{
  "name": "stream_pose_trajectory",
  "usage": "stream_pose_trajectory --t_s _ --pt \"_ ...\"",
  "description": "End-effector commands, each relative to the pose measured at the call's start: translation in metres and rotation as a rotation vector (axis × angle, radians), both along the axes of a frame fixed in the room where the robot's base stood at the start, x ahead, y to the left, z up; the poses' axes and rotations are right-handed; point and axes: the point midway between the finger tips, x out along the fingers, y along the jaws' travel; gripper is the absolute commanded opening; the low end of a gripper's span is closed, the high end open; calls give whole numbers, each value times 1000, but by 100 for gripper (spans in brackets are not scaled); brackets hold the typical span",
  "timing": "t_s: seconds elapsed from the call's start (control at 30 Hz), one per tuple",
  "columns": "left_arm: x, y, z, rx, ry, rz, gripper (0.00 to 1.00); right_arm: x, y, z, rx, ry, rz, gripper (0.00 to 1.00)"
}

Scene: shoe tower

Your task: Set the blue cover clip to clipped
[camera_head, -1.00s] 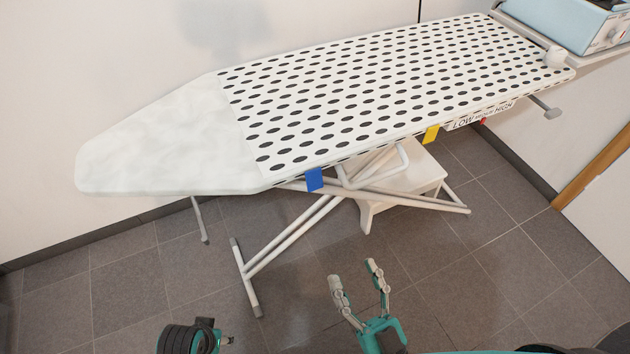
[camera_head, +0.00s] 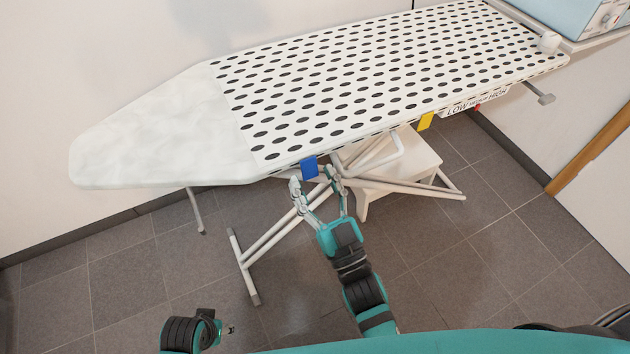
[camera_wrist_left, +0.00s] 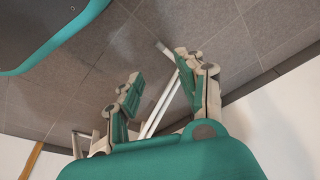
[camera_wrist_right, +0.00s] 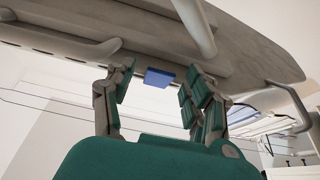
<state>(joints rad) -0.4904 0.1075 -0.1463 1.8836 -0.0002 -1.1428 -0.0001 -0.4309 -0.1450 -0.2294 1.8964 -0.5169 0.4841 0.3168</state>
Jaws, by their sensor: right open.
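The blue cover clip (camera_head: 309,167) hangs at the front edge of the ironing board (camera_head: 170,145), where the plain white end meets the dotted cover. My right gripper (camera_head: 313,178) is open just below and in front of the clip. In the right wrist view the blue clip (camera_wrist_right: 158,78) shows between the two spread fingers, beyond their tips, against the board's edge; I see no contact. My left gripper (camera_wrist_left: 158,72) is open and empty, low over the floor, away from the board. Its fingers are hardly visible in the head view.
Crossed board legs (camera_head: 275,232) and a white stool (camera_head: 395,172) stand under the board. A light blue appliance (camera_head: 575,15) is at the upper right. The tiled floor in front is clear.

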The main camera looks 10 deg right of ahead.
Motion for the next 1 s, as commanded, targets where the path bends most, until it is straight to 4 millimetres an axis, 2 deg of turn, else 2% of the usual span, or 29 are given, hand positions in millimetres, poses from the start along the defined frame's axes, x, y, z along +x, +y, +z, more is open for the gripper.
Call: stream_pose_trajectory --t_s 0.2,0.6,0.77,1.0 --pt "0 0 0 0 0 0 38 0 0 0 0 1 0 54" --pt "0 0 0 0 1 0 38 0 0 0 -1 1 0 2" --pt "-1 0 -2 0 4 1 38 0 0 -2 0 -5 1 0" --pt "6 1 49 -3 -32 7 38 3 1 -6 20 -66 1 0"
